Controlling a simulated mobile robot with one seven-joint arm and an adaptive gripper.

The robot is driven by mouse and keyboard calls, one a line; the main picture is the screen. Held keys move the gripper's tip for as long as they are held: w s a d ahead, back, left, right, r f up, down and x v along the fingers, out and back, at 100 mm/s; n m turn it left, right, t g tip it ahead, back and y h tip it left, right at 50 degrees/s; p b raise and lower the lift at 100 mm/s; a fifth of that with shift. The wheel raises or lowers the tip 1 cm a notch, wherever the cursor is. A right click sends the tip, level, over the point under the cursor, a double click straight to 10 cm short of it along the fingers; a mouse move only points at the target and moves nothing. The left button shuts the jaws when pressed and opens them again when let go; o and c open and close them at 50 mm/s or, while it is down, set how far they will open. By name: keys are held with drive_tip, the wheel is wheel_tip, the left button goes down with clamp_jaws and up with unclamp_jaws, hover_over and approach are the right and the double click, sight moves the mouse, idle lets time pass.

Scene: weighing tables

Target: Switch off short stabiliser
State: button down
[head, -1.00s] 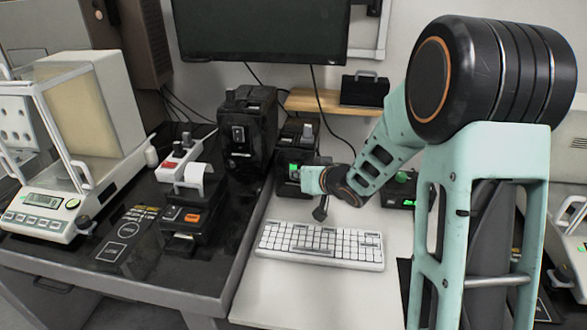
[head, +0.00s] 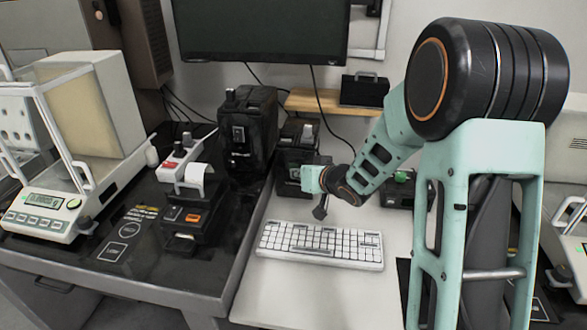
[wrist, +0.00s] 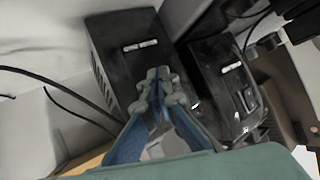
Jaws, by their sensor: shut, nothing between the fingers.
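The short stabiliser (head: 297,150) is a small black box behind the keyboard, right of a taller black stabiliser (head: 248,130). Its front shows no lit green light now. My gripper (head: 308,179) is at its front and hides part of it. In the wrist view the short stabiliser (wrist: 125,40) is the left black box with a pale label, and my gripper (wrist: 158,90) is shut and empty in front of it. The fingers cover its switch area, so I cannot tell whether they touch it. The taller stabiliser (wrist: 215,75) stands beside it with a rocker switch.
A white keyboard (head: 320,246) lies on the light table below my gripper. A printer (head: 192,217) with an orange light and a balance (head: 50,215) stand on the dark table at left. A wooden shelf (head: 310,102) and hanging cables are behind.

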drive_tip(key=shift+s, duration=0.2)
drive_tip(key=s+a+b, duration=0.1)
drive_tip(key=s, duration=0.5)
idle(0.4)
drive_tip(key=shift+a, duration=0.1)
